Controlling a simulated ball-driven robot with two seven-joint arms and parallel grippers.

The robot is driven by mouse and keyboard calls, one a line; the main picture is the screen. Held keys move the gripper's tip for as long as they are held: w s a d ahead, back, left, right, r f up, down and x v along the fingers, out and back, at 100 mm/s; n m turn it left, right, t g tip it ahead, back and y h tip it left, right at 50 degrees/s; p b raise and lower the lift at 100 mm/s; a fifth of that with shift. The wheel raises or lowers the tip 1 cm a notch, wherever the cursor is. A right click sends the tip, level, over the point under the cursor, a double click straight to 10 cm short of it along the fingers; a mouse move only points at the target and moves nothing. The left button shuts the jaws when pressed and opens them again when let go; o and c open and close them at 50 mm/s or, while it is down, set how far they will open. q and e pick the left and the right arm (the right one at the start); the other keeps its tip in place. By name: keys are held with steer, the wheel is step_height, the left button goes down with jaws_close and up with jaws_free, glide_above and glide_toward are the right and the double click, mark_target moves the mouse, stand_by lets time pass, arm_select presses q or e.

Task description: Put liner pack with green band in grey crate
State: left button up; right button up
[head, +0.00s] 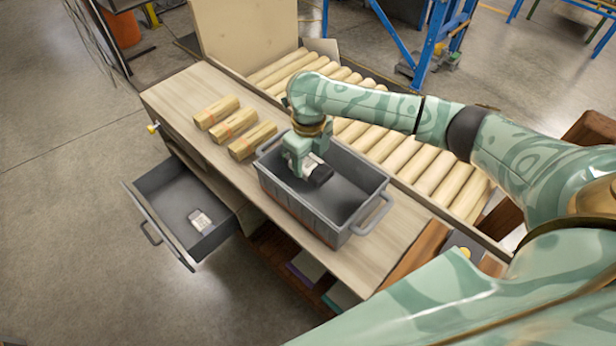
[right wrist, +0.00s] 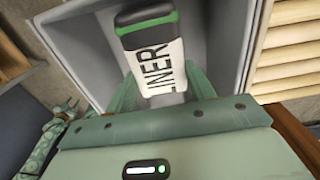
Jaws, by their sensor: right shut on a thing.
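The liner pack (right wrist: 155,58) is dark with a green band near its end and a white label reading LINER. My right gripper (head: 310,170) is shut on it, with a finger on each side in the right wrist view. The pack also shows in the head view (head: 319,172), dark end to the right. The grey crate (head: 330,221) stands on the bench, and the gripper holds the pack within its opening. I cannot tell whether the pack touches the floor. My left gripper (right wrist: 66,109) seems to show small at the right wrist view's left edge; its jaws are unclear.
An open grey drawer (head: 162,222) juts from the bench front, with a small white and dark pack (head: 200,219) inside. Three yellowish wrapped blocks (head: 233,123) lie on the bench left of the crate. A roller conveyor (head: 413,160) runs behind. The near bench end is clear.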

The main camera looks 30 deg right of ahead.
mark_target(309, 163)
steer(key=shift+f, duration=0.3)
step_height(309, 163, down, 6)
steer(key=shift+r+b, duration=0.2)
steer(key=shift+b, duration=0.95)
steer(key=shift+r, duration=0.1)
steer(key=o, duration=1)
step_height(309, 163, up, 12)
steer(key=p, duration=0.4)
steer(key=shift+s, duration=0.1)
